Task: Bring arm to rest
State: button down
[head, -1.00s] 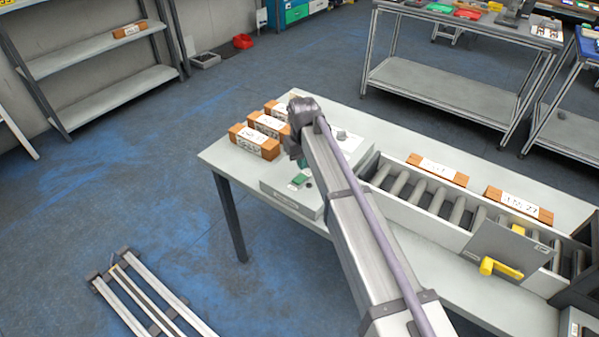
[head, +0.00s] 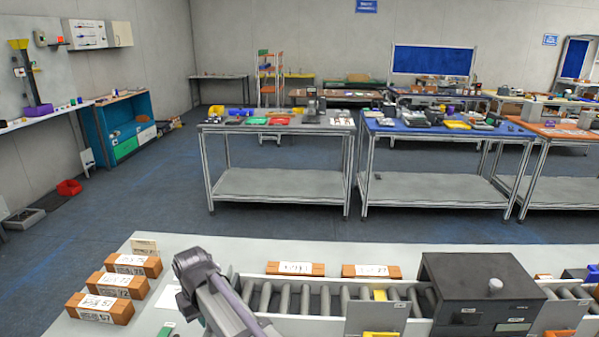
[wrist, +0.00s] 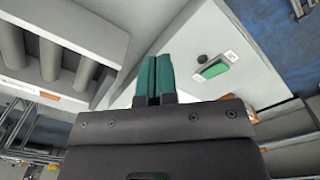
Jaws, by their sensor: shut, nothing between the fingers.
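My gripper (wrist: 155,80) shows in the wrist view with its two green fingers together and nothing between them. Behind the fingers lies a pale surface with a green patch (wrist: 214,70) on it. In the head view my arm reaches up from the bottom edge, over the near table (head: 145,262). The fingers are hidden there. Several orange-brown boxes with white labels (head: 100,306) stand left of the arm on that table.
A roller conveyor (head: 310,298) runs right of my arm to a dark box (head: 480,290). Two labelled boxes (head: 295,268) lie along its far side. A grey table (head: 275,183) and a blue-topped table (head: 440,126) stand beyond, across open floor (head: 140,200).

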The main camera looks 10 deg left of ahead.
jog(key=s+d+m, duration=0.2)
jog(key=d+m, duration=0.3)
jog(key=d, duration=1.8)
jog(key=s+d+m, duration=0.3)
jog(key=d+m, duration=0.1)
jog(key=d, duration=1.9)
jog(key=shift+d+m, duration=0.15)
jog(key=shift+m, duration=0.25)
jog(key=c, duration=1.9)
grip_release()
